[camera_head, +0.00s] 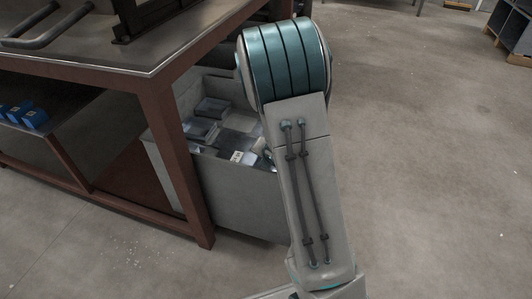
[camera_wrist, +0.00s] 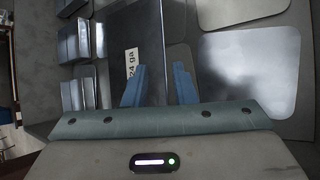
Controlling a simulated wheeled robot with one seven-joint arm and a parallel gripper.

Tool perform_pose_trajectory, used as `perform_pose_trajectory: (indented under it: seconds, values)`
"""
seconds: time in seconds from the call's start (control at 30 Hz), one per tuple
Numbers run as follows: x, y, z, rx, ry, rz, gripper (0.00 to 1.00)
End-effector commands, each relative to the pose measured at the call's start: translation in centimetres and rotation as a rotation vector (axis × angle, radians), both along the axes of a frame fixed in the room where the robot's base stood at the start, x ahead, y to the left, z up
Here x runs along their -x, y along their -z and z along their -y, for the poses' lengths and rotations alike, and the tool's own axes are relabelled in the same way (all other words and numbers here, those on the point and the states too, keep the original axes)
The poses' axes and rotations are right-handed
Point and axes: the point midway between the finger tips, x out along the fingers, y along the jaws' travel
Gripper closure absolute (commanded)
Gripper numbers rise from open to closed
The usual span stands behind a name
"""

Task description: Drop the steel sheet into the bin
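A grey steel sheet with a white "24 ga" label (camera_wrist: 131,62) shows in the wrist view, just beyond my gripper (camera_wrist: 159,75). The two blue fingers stand apart, with no sheet visibly pinched between them. The left finger overlaps part of the labelled piece; I cannot tell whether it touches. In the head view the grey bin (camera_head: 238,203) stands beside the workbench and holds several metal pieces. A labelled piece (camera_head: 236,157) lies among them. My arm hides the bin's right part and my gripper in the head view.
Other flat metal pieces (camera_wrist: 250,68) lie around the fingers in the wrist view, with folded pieces (camera_wrist: 75,42) at left. The workbench (camera_head: 100,45) with its brown leg (camera_head: 178,160) is close at the bin's left. Open floor (camera_head: 430,170) lies to the right.

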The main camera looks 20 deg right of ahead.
Motion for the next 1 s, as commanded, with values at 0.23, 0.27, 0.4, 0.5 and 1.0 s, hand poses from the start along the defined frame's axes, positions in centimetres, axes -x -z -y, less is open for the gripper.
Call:
perform_pose_trajectory:
  seconds: [0.23, 0.27, 0.4, 0.5, 1.0]
  values:
    - [2.5, -3.1, -0.3, -0.004, -0.003, -0.009, 0.76]
    - [2.9, -3.5, -0.2, -0.004, -0.002, -0.008, 0.76]
    - [4.8, -5.6, 0.1, -0.005, 0.003, -0.004, 0.76]
    - [6.0, -7.0, 0.2, -0.004, 0.005, -0.004, 0.76]
    - [8.9, -9.9, 0.4, -0.064, 0.098, -0.023, 0.76]
